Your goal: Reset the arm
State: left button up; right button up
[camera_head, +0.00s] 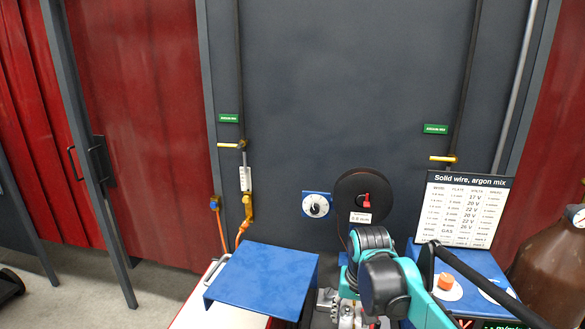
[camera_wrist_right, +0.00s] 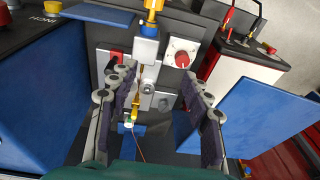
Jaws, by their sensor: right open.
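My right arm (camera_head: 385,285), teal and dark grey, comes in from the lower right in the head view. Its forearm hides much of the hand there. In the right wrist view my right gripper (camera_wrist_right: 160,95) is open, with its two dark-padded fingers wide apart and nothing held between them. Beyond the fingers is a grey panel (camera_wrist_right: 105,58) with a red knob (camera_wrist_right: 182,60) on a white plate and a yellow fitting (camera_wrist_right: 152,6) above a white block. I cannot tell whether a finger touches the panel. My left gripper is in neither view.
A blue raised lid (camera_head: 262,278) stands left of my arm. A black wire spool (camera_head: 365,203) and a wall dial (camera_head: 316,206) are behind it. A sign (camera_head: 464,208) and a brown gas cylinder (camera_head: 552,270) stand at right. Open floor (camera_head: 75,295) lies at left.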

jog(key=s+d+f+n+t+b, duration=0.1)
jog(key=s+f, duration=0.3)
jog(key=s, duration=0.4)
jog(key=s+d+f+n+t+b, duration=0.1)
jog(key=s+d+f+t+b, duration=0.1)
jog(key=s, duration=0.6)
notch_tip(320, 180, down, 3)
jog(key=shift+d+r+t, duration=0.1)
jog(key=shift+d+t, duration=0.35)
jog(key=shift+t, duration=0.75)
